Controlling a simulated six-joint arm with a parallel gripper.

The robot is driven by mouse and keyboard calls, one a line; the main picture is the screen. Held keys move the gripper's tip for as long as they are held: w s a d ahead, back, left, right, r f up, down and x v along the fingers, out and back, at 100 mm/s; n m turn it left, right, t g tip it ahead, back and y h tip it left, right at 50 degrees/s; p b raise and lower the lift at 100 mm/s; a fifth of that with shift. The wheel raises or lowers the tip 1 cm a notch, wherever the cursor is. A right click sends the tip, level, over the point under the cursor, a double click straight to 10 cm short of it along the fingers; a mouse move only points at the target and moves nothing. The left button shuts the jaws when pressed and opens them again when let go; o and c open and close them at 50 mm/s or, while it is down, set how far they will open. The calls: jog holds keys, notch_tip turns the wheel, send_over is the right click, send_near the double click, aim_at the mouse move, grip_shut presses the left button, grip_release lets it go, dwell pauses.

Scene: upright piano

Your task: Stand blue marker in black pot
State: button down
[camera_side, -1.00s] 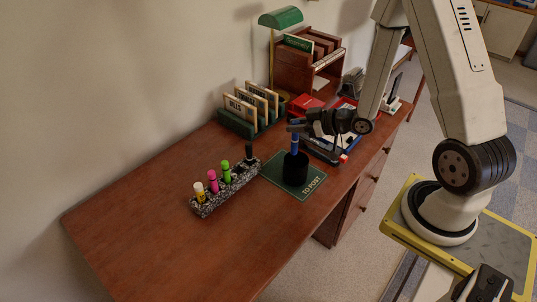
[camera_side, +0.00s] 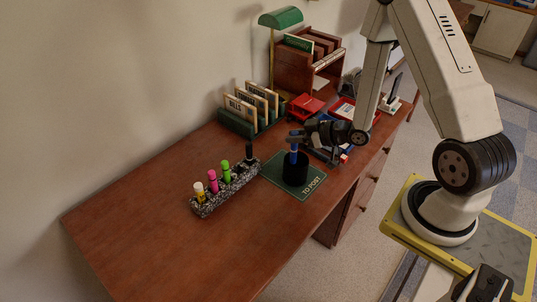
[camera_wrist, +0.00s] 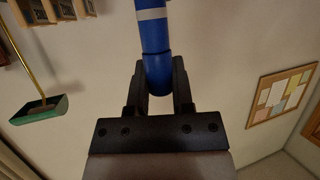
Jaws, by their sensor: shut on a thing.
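The blue marker (camera_side: 294,154) stands roughly upright, with its lower part hidden inside the black pot (camera_side: 296,172). The pot stands on the green "TO POST" mat (camera_side: 311,189). My gripper (camera_side: 296,137) is shut on the upper part of the marker, just above the pot's rim. In the wrist view the marker (camera_wrist: 155,35), blue with a pale band, sits between the two fingers of my gripper (camera_wrist: 158,85). The pot is not seen in the wrist view. Whether the marker touches the pot's floor cannot be told.
A speckled holder (camera_side: 209,206) with yellow, pink, green and black markers lies left of the mat. A green letter rack (camera_side: 236,123), a red box (camera_side: 305,106), a wooden organiser (camera_side: 293,70) and a green lamp (camera_side: 281,18) stand behind. The desk's front left is clear.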

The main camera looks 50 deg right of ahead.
aim_at(294, 152)
jog(key=shift+f, duration=3.25)
jog(key=shift+c, duration=2)
grip_release()
jog(key=shift+o, duration=0.2)
jog(key=o, duration=0.3)
jog(key=shift+o, duration=0.2)
jog(key=shift+r, duration=0.15)
jog(key=shift+r, duration=3.3)
